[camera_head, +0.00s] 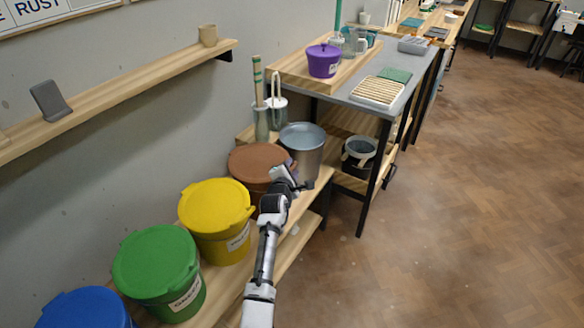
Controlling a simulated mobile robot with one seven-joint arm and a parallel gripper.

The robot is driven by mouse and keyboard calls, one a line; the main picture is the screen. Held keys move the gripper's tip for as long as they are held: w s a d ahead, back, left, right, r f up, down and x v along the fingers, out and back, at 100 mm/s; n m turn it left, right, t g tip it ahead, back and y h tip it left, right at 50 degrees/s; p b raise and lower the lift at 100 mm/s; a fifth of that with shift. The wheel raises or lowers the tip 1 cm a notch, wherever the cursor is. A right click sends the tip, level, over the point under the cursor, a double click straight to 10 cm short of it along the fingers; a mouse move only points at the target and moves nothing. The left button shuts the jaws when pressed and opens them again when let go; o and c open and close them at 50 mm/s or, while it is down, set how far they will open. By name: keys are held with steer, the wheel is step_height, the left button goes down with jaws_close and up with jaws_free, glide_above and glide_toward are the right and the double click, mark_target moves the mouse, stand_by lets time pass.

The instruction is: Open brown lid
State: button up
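The brown lid (257,162) sits flat on a brown bucket that stands on the wooden shelf, between the yellow bucket and a grey metal pot. It looks closed. My gripper (290,172) is at the right edge of the brown lid, over or against its rim. My arm comes up from the bottom of the picture and hides the front right part of the brown bucket. The fingers are small and partly hidden, so I cannot tell whether they are open or shut, or whether they touch the lid.
The yellow bucket (216,215), green bucket (158,272) and blue bucket (84,311) stand in a row to the left. The grey metal pot (304,146) is close on the right. A workbench (410,74) stands behind. The wooden floor (450,210) at right is clear.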

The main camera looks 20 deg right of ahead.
steer(key=shift+w+d, duration=0.25)
steer(key=shift+w, duration=0.1)
jaws_close()
